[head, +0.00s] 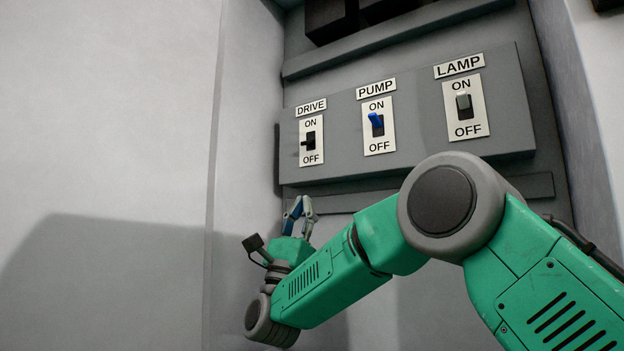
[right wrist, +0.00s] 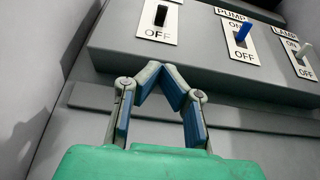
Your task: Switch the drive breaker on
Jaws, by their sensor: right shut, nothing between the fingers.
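The drive breaker (head: 307,142) is a small black toggle on a white plate marked DRIVE, ON above and OFF below. It is the leftmost switch on the grey panel, and its lever sticks out low, towards OFF. In the right wrist view the drive breaker (right wrist: 161,15) is at the top, its plate partly cut off. My right gripper (head: 300,203) is below the drive plate, apart from it, fingers pointing up. In the right wrist view the gripper (right wrist: 160,74) has its fingertips together, empty, below the OFF label. My left gripper is not in view.
The pump breaker (head: 376,120) with a blue lever and the lamp breaker (head: 464,103) with a grey lever stand to the right, both levers up. A grey ledge (head: 530,188) runs below the panel. The cabinet side wall (head: 240,130) is close on the left.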

